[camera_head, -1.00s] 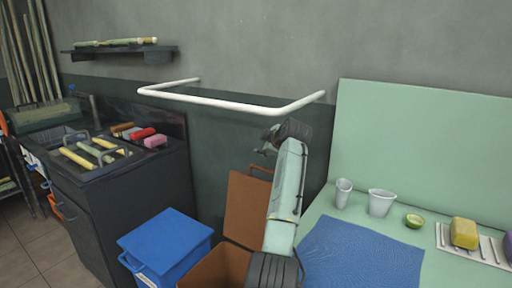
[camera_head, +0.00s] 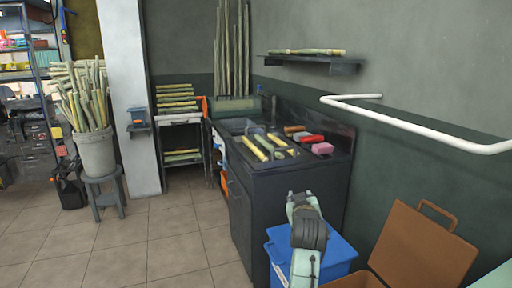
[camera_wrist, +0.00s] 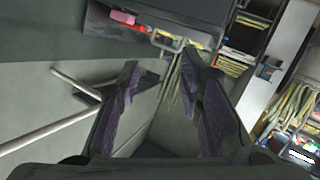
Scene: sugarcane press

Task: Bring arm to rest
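My arm, pale green with dark joints, rises at the bottom middle of the head view, in front of the blue bin (camera_head: 338,252). The gripper itself is hidden behind the arm's dark joint there. In the wrist view, my gripper (camera_wrist: 160,95) shows two dark fingers with purple pads spread apart.
A dark counter (camera_head: 290,180) with sugarcane pieces and sponges stands beyond the arm. The open brown box (camera_head: 420,245) is at right and a white rail (camera_head: 420,128) juts from the wall. A bucket of cane (camera_head: 95,152) stands on a stool at left. The tiled floor (camera_head: 150,235) between is clear.

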